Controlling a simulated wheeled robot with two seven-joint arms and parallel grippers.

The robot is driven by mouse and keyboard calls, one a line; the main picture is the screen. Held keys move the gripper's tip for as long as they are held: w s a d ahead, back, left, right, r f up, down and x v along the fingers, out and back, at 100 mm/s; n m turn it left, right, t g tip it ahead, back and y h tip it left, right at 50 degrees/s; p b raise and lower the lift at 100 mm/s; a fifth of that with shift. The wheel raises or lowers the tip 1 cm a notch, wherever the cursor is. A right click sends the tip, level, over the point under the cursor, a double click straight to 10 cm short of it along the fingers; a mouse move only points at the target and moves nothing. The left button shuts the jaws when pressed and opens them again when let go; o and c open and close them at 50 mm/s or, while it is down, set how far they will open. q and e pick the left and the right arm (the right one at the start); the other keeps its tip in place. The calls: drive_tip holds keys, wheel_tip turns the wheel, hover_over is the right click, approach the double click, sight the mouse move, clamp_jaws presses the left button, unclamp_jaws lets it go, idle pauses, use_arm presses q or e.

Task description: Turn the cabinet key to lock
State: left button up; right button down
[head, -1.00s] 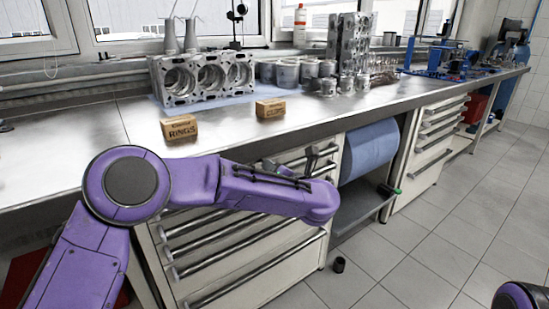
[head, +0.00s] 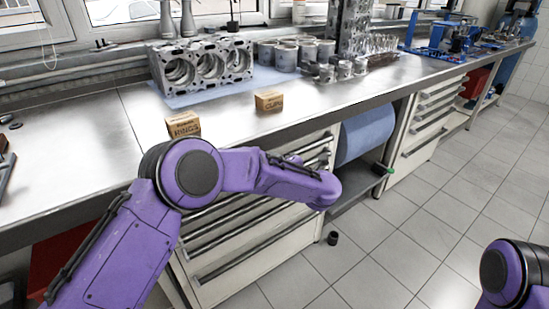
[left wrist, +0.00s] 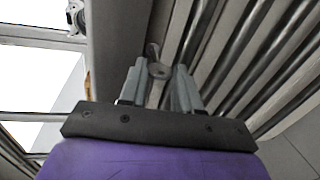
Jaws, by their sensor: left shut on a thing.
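The small grey metal key (left wrist: 158,70), with a round bow, shows in the left wrist view at the front of the cabinet. My left gripper (left wrist: 159,77) is shut on it, with one finger on each side of the bow. The key's shaft and the lock are hidden or too small to make out. In the head view the white drawer cabinet (head: 258,262) stands under the bench, and my left forearm crosses in front of it. The left fingers are hidden there behind the arm. My right gripper is outside both views; only part of my right arm shows at lower right.
The steel bench top (head: 228,133) carries an engine block (head: 205,65), a rings box (head: 183,125) and a cups box (head: 269,101). A blue roll (head: 366,135) hangs right of the drawers. A small black cup (head: 333,238) stands on the open tiled floor.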

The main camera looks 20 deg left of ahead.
use_arm(q)
drive_tip(key=shift+m, duration=0.4)
drive_tip(key=shift+f, duration=0.1)
drive_tip(key=o, duration=1.1)
drive_tip(key=shift+c, duration=0.2)
drive_tip(key=v, duration=1)
drive_tip(key=shift+d, duration=0.3)
